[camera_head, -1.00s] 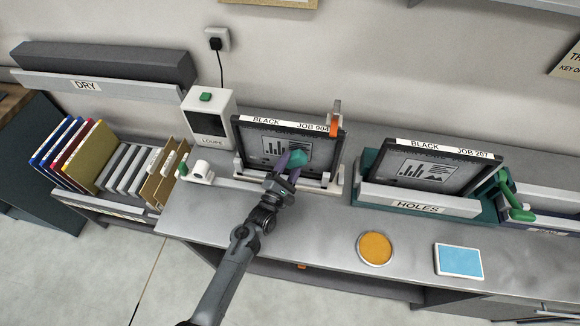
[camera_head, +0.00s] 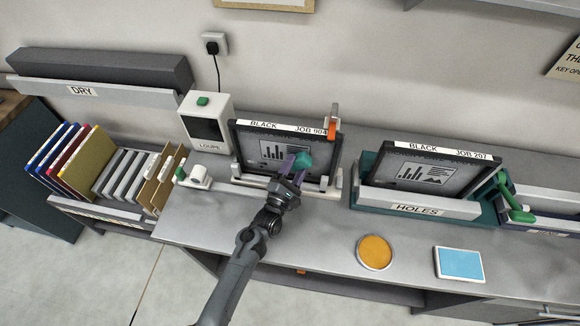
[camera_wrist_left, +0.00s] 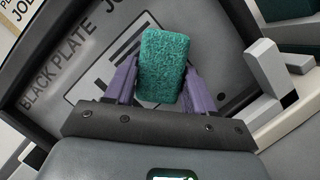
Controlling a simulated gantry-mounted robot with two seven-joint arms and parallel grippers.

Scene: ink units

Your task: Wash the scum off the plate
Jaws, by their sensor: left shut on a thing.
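The black plate for job 904 (camera_head: 250,150) stands upright, leaning back in a white holder (camera_head: 243,180) on the bench. My left gripper (camera_head: 296,168) is shut on a green sponge (camera_head: 302,162) in front of the plate's lower right part. In the left wrist view the green sponge (camera_wrist_left: 162,68) sits between the purple fingers, over the grey plate face (camera_wrist_left: 90,50). I cannot tell whether the sponge touches the plate. No scum can be clearly made out. My right gripper is not in view.
A second black plate for job 207 (camera_head: 440,172) stands in the HOLES holder (camera_head: 415,209) to the right. The LOUPE box (camera_head: 208,124) is left of the plate. An orange round pad (camera_head: 375,251) and a blue pad (camera_head: 459,263) lie at the front right. A DRY rack (camera_head: 95,90) is far left.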

